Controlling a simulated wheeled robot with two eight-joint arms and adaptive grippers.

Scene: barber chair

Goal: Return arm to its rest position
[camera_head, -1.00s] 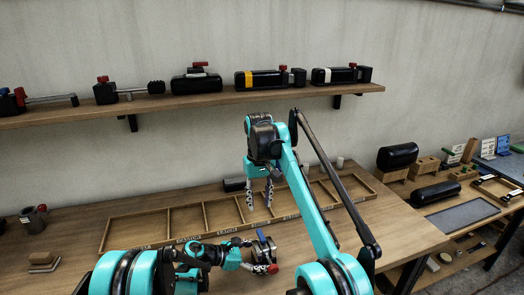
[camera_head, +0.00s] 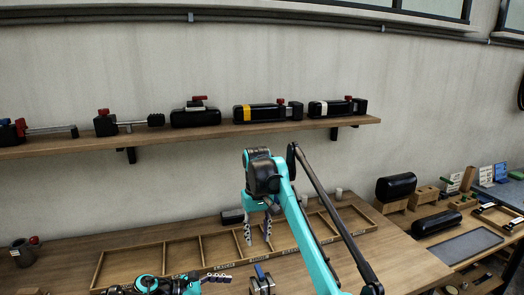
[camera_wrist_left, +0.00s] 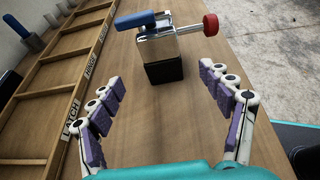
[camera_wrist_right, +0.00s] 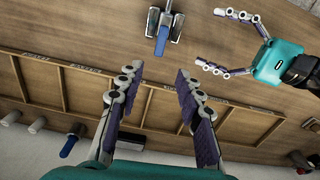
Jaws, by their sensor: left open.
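A small metal clamp device with a blue lever (camera_head: 261,277) stands upright on the table near the bottom of the head view. The left wrist view shows its metal body (camera_wrist_left: 160,45), black base and red knob ahead of my left gripper (camera_wrist_left: 168,105). My left gripper is open, its fingers apart from the device. It also shows at the bottom of the head view (camera_head: 215,281). My right gripper (camera_head: 257,234) points down over the compartment tray (camera_head: 180,280), empty. The right wrist view shows its two fingers (camera_wrist_right: 158,100) spread apart.
The labelled wooden tray spans the table behind the device. A wall shelf (camera_head: 200,136) holds several black clamp devices. A side table at the right holds black cylinders (camera_head: 396,187). The table (camera_head: 395,260) right of the tray is clear.

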